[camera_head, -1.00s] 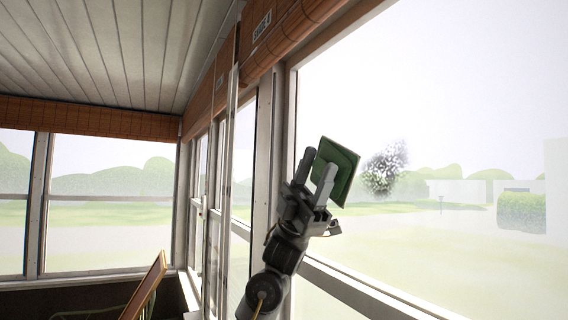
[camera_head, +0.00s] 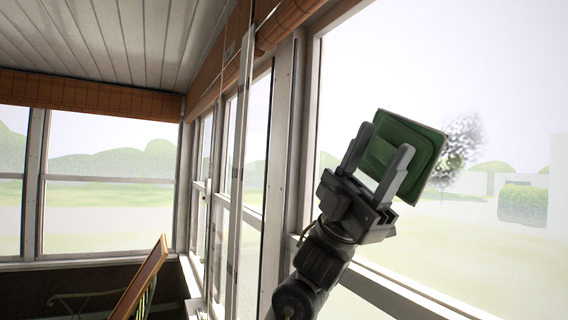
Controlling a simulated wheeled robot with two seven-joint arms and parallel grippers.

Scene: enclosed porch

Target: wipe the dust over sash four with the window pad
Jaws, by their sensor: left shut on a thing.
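The green window pad (camera_head: 428,136) is held up in front of the large pane at right, its back and handle side facing me. My left gripper (camera_head: 385,145) is shut on the pad's handle, one finger on each side. A grey-white speckled dust patch (camera_head: 465,138) lies on the pane of the sash (camera_head: 510,75), just right of the pad. The pad's right edge borders or covers the patch's left side in this view; I cannot tell whether the pad touches the glass. My right gripper is not in view.
A rolled woven blind (camera_head: 290,25) hangs above the window. White window posts (camera_head: 300,130) stand left of my arm, and the sill rail (camera_head: 400,290) runs below it. A wooden chair back (camera_head: 140,280) is at lower left.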

